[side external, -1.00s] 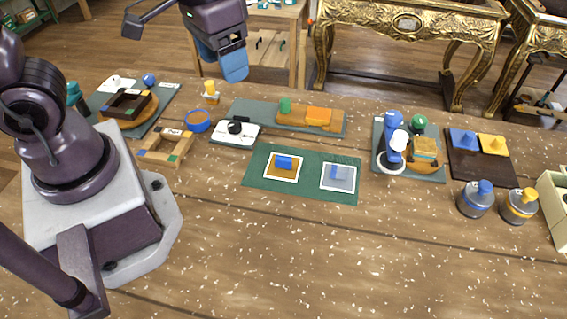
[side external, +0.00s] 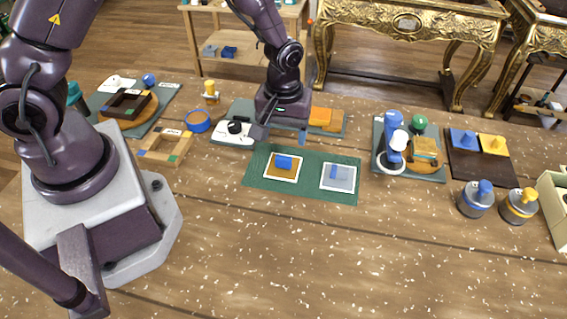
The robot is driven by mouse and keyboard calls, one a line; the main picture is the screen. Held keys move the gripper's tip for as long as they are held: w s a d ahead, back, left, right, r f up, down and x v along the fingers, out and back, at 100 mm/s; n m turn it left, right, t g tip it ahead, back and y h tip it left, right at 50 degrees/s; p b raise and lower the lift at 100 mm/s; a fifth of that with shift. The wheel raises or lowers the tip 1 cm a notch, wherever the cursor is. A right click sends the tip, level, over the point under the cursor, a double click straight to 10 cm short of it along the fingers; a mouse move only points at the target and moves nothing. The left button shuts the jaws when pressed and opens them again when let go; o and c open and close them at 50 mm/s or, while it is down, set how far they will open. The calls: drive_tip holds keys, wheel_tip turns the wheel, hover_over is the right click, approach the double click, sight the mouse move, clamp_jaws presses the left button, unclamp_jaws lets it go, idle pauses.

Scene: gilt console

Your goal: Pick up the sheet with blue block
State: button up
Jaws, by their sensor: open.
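A green mat (side external: 310,187) lies in the middle of the table with two white-edged sheets on it. The left sheet (side external: 276,174) has an orange-brown face and a flat blue block (side external: 284,162) on it. The right sheet (side external: 346,184) has a grey face and a smaller, upright blue block (side external: 334,172). My gripper (side external: 281,137) is open and empty, pointing down. It is above and behind the left sheet in the picture, apart from it. It hides part of the grey-green tray behind the mat, and the green piece there.
The grey-green tray (side external: 335,130) holds an orange block (side external: 320,116). A white device (side external: 233,139) and a wooden frame (side external: 166,146) stand left of the mat. A blue tool (side external: 394,135) stands to the right, near two bottles (side external: 475,198). The front of the table is clear.

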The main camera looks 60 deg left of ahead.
sight(284, 158)
wheel_tip(284, 158, down, 8)
drive_tip(key=shift+d+r, duration=0.1)
idle(0.4)
drive_tip(key=c, duration=1)
